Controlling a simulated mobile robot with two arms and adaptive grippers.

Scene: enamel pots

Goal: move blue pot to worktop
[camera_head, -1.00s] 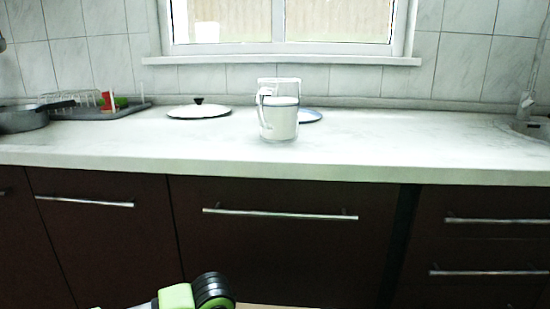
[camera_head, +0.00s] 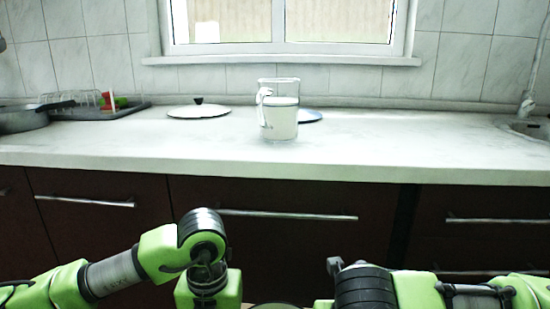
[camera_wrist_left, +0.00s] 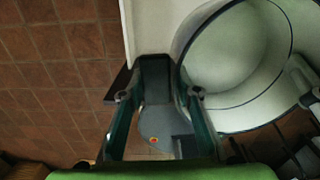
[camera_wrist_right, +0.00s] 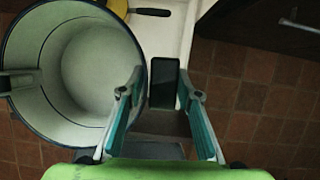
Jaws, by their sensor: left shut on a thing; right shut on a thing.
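A pot with a white inside and a dark blue rim shows at the right of the left wrist view (camera_wrist_left: 235,60) and at the left of the right wrist view (camera_wrist_right: 90,75). I take it as the blue pot; its outer wall is hardly seen. My left gripper (camera_wrist_left: 160,100) and right gripper (camera_wrist_right: 160,100) are at opposite sides of it, both shut on it. The exact contact is hidden. In the head view only my arms show; the fingertips are below the frame. The white worktop (camera_head: 400,145) runs across the head view, ahead of my arms.
On the worktop stand a white jug-like vessel (camera_head: 281,122), a white lid with a black knob (camera_head: 190,112), a blue-rimmed lid (camera_head: 311,115), a grey pan (camera_head: 22,120) and a dark drying tray (camera_head: 95,114). The worktop's front middle and right are clear.

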